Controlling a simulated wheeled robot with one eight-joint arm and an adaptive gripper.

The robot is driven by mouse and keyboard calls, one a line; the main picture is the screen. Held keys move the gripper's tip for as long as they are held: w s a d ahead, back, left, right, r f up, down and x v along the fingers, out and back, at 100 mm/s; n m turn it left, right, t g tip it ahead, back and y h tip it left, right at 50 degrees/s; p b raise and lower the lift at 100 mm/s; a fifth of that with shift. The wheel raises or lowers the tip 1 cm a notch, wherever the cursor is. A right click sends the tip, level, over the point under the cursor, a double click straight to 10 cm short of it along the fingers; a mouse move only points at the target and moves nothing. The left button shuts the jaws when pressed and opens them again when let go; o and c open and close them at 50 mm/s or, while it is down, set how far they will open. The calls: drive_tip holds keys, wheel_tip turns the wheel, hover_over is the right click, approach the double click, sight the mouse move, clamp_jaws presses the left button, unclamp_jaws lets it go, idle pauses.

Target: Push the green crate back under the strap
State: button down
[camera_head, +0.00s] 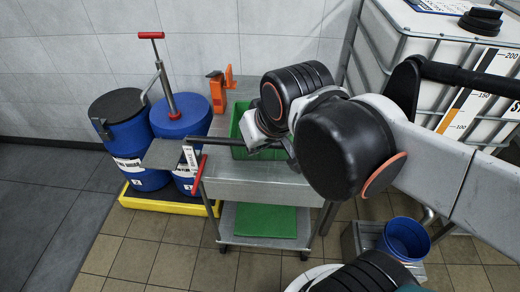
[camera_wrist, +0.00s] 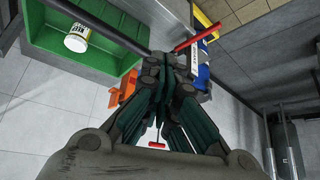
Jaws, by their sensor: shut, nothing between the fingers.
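The green crate (camera_head: 238,121) sits on top of the metal cart (camera_head: 255,182), and my arm hides much of it in the head view. In the wrist view the crate (camera_wrist: 40,48) fills the upper left, with a white can (camera_wrist: 77,38) in it. A dark bar (camera_head: 222,143) runs across the crate's near side; it also crosses the crate in the wrist view (camera_wrist: 98,22). I cannot tell whether this bar is the strap. My gripper (camera_wrist: 167,62) is shut and empty, beside the crate. In the head view its fingers cannot be made out.
A red-handled lever (camera_head: 199,176) stands at the cart's left end. Blue drums (camera_head: 182,118) stand on a yellow tray (camera_head: 165,201) at left. A white tank (camera_head: 420,50) stands at right. The floor at front left is clear.

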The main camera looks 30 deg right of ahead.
drive_tip(key=w+d+f+m+g+p, duration=0.2)
drive_tip(key=w+d+m+g, duration=0.3)
drive_tip(key=w, duration=0.5)
drive_tip(key=shift+m+g, duration=0.3)
drive_tip(key=shift+g, duration=0.5)
drive_tip(key=w+d+f+b, duration=0.1)
drive_tip(key=d+f, duration=0.1)
drive_tip(key=f, duration=0.4)
drive_tip(key=d+f+b, duration=0.1)
drive_tip(key=d+f, duration=0.2)
drive_tip(key=f, duration=0.4)
drive_tip(key=w+d+f+b, duration=0.1)
drive_tip(key=d+f, duration=0.1)
drive_tip(key=f, duration=0.4)
drive_tip(key=shift+w+d+f, duration=0.35)
drive_tip(key=shift+d+f, duration=0.05)
